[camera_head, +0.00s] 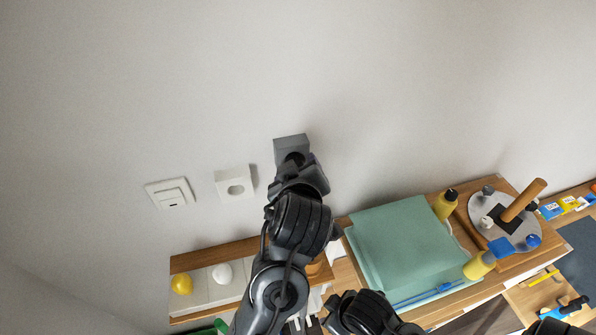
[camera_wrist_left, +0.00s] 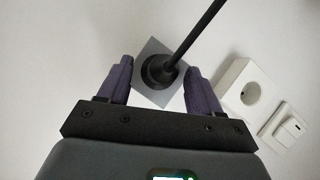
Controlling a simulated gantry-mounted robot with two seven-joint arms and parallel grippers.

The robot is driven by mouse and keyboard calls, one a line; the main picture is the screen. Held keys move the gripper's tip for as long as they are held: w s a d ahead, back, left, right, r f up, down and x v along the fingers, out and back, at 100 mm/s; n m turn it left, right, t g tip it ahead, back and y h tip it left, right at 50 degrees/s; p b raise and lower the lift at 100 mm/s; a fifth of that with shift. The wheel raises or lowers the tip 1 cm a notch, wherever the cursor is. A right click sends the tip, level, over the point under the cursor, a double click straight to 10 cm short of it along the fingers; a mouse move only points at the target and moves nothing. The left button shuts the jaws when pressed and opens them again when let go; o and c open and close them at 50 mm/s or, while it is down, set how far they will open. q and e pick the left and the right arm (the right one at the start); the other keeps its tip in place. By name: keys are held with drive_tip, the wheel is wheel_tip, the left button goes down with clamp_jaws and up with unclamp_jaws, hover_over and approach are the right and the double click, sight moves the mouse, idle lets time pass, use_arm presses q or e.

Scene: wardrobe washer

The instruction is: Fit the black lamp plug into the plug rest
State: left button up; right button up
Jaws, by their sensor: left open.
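The grey square plug rest (camera_head: 289,143) is on the wall in the head view, partly covered by my left gripper (camera_head: 296,162). In the left wrist view the plug rest (camera_wrist_left: 154,50) shows behind the black lamp plug (camera_wrist_left: 157,72). The plug sits against the middle of the rest's face, and its black cable runs up and to the right. How deep the plug sits cannot be told. My left gripper (camera_wrist_left: 160,85) is open, its two purple fingers apart on either side of the plug, with visible gaps.
A white socket (camera_head: 235,184) and a white switch (camera_head: 170,192) are on the wall left of the rest. The wall above is bare.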

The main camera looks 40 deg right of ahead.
use_arm(q)
drive_tip(key=shift+s+a+r, duration=0.15)
drive_tip(key=shift+s+a, duration=0.1)
drive_tip(key=shift+s, duration=0.1)
drive_tip(key=b+v, duration=0.4)
drive_tip(key=v, duration=0.6)
